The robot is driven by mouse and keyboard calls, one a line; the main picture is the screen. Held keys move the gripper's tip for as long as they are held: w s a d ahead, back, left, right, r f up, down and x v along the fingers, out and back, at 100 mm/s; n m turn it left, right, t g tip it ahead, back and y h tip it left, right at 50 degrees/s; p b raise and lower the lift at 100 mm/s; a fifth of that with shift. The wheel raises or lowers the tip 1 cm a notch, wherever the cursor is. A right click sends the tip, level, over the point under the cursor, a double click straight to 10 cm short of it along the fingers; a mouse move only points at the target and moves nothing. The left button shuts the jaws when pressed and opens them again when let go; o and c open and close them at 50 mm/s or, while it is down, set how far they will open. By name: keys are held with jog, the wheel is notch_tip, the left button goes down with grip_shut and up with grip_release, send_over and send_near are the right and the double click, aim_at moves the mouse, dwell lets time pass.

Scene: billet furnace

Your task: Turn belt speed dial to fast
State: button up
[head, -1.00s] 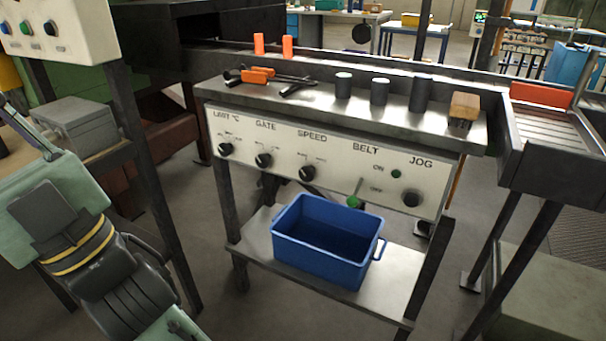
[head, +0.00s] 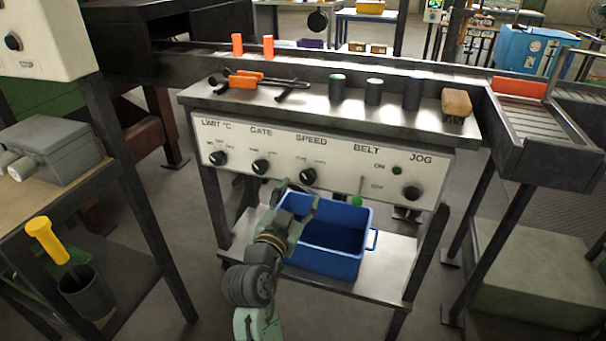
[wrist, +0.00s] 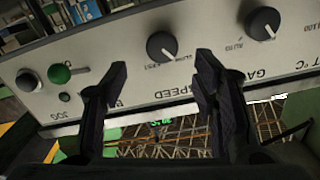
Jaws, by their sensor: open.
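The speed dial is a black round knob (head: 308,176) under the SPEED label on the white panel (head: 330,160). In the wrist view, where the panel appears upside down, the dial (wrist: 162,45) shows just beyond and between my fingertips. Small printing sits beside it. A pale mark shows on its face, but I cannot tell which setting it points at. My gripper (head: 303,193) is open and empty, in front of the panel just below the dial; its two dark fingers (wrist: 162,75) appear apart in the wrist view. I see no clear contact.
The gate knob (head: 260,167) is left of the dial; the green-tipped belt lever (head: 357,200) and jog button (head: 411,193) are to the right. A blue bin (head: 340,262) stands on the lower shelf under the panel. Tools and cylinders lie on the shelf top above.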

aim_at(307, 178)
jog(key=p+x, duration=0.2)
jog(key=x, duration=0.6)
jog(key=shift+a, duration=0.1)
jog(key=c, duration=1.2)
